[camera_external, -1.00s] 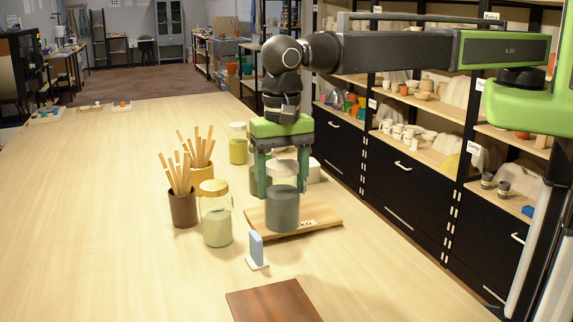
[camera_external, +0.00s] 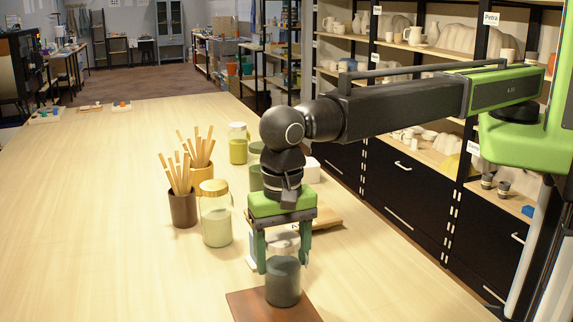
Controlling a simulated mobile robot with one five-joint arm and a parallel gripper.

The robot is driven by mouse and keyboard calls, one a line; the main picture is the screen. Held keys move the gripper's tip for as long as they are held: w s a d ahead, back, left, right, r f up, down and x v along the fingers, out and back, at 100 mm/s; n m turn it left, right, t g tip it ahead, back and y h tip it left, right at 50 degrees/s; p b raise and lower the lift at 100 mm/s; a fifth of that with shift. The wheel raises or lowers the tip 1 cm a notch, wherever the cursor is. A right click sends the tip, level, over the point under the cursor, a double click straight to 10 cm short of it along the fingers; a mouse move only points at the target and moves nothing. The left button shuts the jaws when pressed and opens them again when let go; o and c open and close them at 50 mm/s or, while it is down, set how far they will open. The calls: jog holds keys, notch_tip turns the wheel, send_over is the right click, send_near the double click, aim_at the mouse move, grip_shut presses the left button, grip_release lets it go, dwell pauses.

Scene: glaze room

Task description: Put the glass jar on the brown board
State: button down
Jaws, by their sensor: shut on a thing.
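The glass jar (camera_external: 283,283), with dark grey-green contents, is between the fingers of my gripper (camera_external: 283,264), which is shut on it. The jar is upright over the brown board (camera_external: 246,306) at the front of the table. Its base shows against the board's surface; I cannot tell whether it touches or hangs just above. My gripper points straight down, and its green body hides part of the area behind.
A light wooden board (camera_external: 328,217) lies behind my gripper, partly hidden.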

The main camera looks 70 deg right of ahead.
jog(key=shift+f, duration=0.2)
jog(key=shift+c, duration=1.5)
grip_release()
jog(key=shift+r, duration=0.1)
jog(key=shift+r, duration=0.1)
notch_tip(320, 180, up, 12)
jog(key=p, duration=1.2)
jog(key=shift+d+r+p, duration=0.1)
jog(key=shift+r+p, duration=0.1)
jog(key=shift+p, duration=0.15)
jog(key=shift+f, duration=0.1)
jog(key=shift+f, duration=0.1)
